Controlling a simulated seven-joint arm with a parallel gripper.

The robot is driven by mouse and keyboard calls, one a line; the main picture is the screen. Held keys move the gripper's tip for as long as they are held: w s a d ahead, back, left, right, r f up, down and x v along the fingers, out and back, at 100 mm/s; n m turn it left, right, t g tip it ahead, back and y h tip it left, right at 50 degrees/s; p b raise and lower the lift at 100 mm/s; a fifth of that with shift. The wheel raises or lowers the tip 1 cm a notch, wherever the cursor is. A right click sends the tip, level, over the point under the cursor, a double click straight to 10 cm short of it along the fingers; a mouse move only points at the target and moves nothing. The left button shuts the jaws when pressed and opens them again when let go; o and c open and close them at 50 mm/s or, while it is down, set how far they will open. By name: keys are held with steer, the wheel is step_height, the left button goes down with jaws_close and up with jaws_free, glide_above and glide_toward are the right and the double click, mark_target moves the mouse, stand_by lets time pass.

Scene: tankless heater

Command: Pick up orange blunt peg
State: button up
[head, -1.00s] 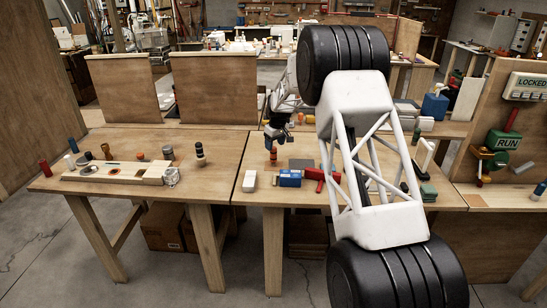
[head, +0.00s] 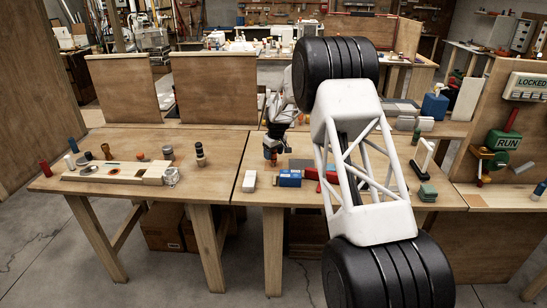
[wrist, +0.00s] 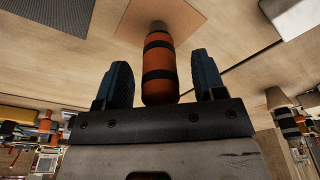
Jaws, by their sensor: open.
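An orange peg with black bands (wrist: 160,65) stands on the table, its far end at a tan square patch in the wrist view. My gripper (wrist: 163,78) is open, with one blue finger on each side of the peg. Narrow gaps show between the peg and both fingers. In the head view my gripper (head: 272,150) is down at the peg (head: 273,159), and hides its upper part.
A white block (head: 249,181), blue boxes (head: 290,178) and a red tool (head: 313,173) lie near the table front. On the left table are a wooden board (head: 110,172) and a dark banded peg (head: 200,155). A dark plate (wrist: 40,15) lies near the peg.

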jaws_close()
stand_by(0.3)
steer(key=shift+r, duration=0.1)
steer(key=shift+r, duration=4.95)
